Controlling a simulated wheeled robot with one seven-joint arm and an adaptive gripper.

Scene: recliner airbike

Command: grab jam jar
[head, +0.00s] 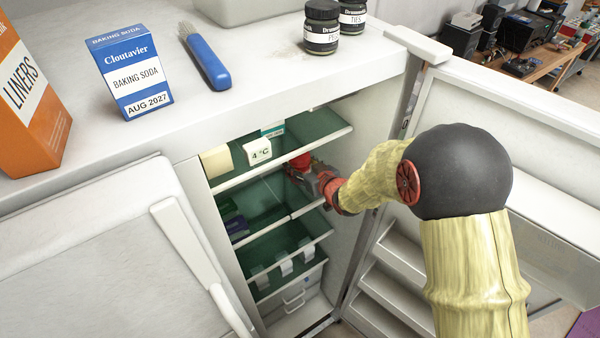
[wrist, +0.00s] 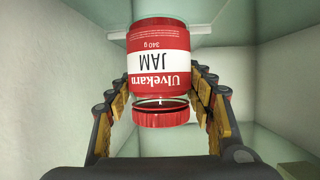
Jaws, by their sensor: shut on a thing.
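The jam jar (wrist: 158,58) has a red label with a white band reading "JAM" and a red lid (wrist: 160,117). It appears upside down in the wrist view, lid toward the bottom of the picture. In the head view its red part (head: 300,161) shows just under the fridge's upper shelf, partly hidden by my gripper. My gripper (wrist: 160,85) has one finger on each side of the jar and is shut on it. In the head view my gripper (head: 322,180) reaches inside the open fridge. Whether the jar touches a shelf is unclear.
The upper shelf (head: 290,160) has a white front edge close to the jar. Dark packages (head: 232,222) lie on a lower shelf. The open fridge door (head: 520,120) stands right of the opening. A baking soda box (head: 132,72) stands on top.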

